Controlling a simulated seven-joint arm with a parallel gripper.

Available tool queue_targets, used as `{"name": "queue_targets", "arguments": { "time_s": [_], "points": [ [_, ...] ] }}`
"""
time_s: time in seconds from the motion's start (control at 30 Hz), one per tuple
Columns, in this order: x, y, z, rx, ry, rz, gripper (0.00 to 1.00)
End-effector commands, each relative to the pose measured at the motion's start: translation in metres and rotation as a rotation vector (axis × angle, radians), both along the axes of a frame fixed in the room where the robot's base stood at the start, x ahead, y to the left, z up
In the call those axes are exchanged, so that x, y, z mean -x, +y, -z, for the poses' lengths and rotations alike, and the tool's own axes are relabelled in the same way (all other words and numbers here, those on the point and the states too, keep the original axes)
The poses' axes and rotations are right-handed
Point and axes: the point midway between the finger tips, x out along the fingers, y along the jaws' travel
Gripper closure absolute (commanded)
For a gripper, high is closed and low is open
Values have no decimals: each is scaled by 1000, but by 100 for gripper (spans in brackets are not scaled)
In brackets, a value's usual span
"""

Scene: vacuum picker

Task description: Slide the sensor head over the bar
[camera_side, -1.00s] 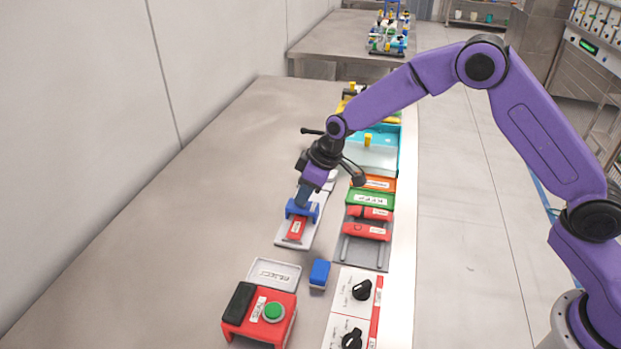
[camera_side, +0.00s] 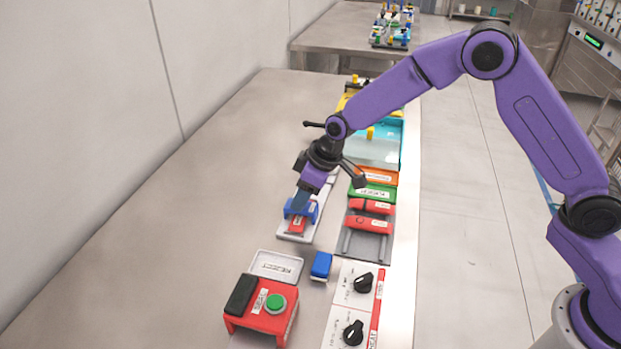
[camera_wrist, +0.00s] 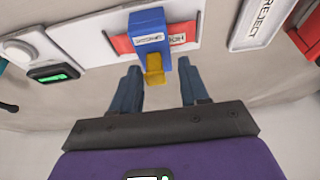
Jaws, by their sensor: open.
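The blue sensor head (camera_side: 299,210) straddles a red labelled bar (camera_side: 297,225) on a pale base plate (camera_side: 292,236). In the wrist view the sensor head (camera_wrist: 148,32) has a white label and a yellow tab (camera_wrist: 154,70) facing me. The red bar (camera_wrist: 182,34) shows on both sides of the head there. My gripper (camera_wrist: 159,92) is open, with one finger to each side of the yellow tab and clear space between. In the side view my gripper (camera_side: 301,198) is right at the head and hides part of it; contact cannot be told.
A white reject tray (camera_side: 276,266), a blue block (camera_side: 321,265) and a red box with a green button (camera_side: 275,303) stand nearer the camera. Red parts on rails (camera_side: 368,225) and a knob panel (camera_side: 352,300) line the right edge. The table's left side is clear.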

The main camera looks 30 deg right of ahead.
Motion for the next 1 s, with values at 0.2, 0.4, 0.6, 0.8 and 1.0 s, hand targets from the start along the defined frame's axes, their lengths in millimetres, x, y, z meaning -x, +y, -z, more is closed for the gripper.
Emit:
{"name": "queue_targets", "arguments": {
  "time_s": [0.2,0.4,0.6,0.8,1.0],
  "points": [
    [5,-7,-23,-2,-3,1,55],
    [16,-16,-56,-2,-4,2,55],
    [26,-26,-91,-2,-2,0,55],
    [36,-36,-126,-1,-3,-1,55],
    [44,-43,-150,-1,-1,0,55]
  ]
}}
